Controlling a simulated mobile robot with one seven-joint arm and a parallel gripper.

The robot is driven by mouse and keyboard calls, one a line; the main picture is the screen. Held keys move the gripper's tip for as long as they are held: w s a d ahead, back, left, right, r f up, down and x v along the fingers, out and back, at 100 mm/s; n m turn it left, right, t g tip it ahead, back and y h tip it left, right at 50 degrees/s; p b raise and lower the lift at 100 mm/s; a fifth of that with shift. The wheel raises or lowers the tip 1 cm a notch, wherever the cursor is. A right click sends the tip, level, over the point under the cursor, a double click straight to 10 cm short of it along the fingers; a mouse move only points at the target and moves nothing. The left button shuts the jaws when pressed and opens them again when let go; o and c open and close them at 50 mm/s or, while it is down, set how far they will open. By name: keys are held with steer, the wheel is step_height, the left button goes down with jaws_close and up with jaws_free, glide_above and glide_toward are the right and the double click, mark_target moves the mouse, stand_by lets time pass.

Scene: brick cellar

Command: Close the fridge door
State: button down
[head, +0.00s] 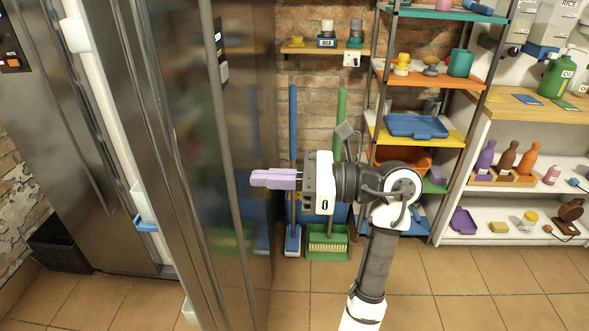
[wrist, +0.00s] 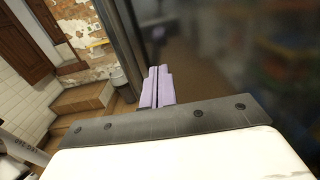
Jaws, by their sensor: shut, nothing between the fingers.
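The fridge (head: 40,120) is a dark steel unit at the left of the head view. Its door (head: 205,170) stands open, swung out toward me, with white inner shelf edges along its left side. My gripper (head: 258,179) has lilac fingers, pressed together and empty. In the head view the fingertips point left at the door's outer face, close to its long vertical handle (head: 226,130); I cannot tell whether they touch. In the wrist view the shut fingers (wrist: 157,80) point at the dark, glossy door surface (wrist: 220,50).
A metal rack (head: 420,80) with coloured trays stands behind my arm, and white shelving (head: 520,195) with bottles is at the right. A blue broom (head: 292,160) and a green broom (head: 335,220) lean at the brick wall. The tiled floor (head: 480,285) at lower right is clear.

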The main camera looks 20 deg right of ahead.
mark_target(210, 176)
steer(key=p+x, duration=0.2)
steer(key=x, duration=0.4)
steer(key=shift+w+a, duration=0.1)
steer(key=shift+a, duration=0.15)
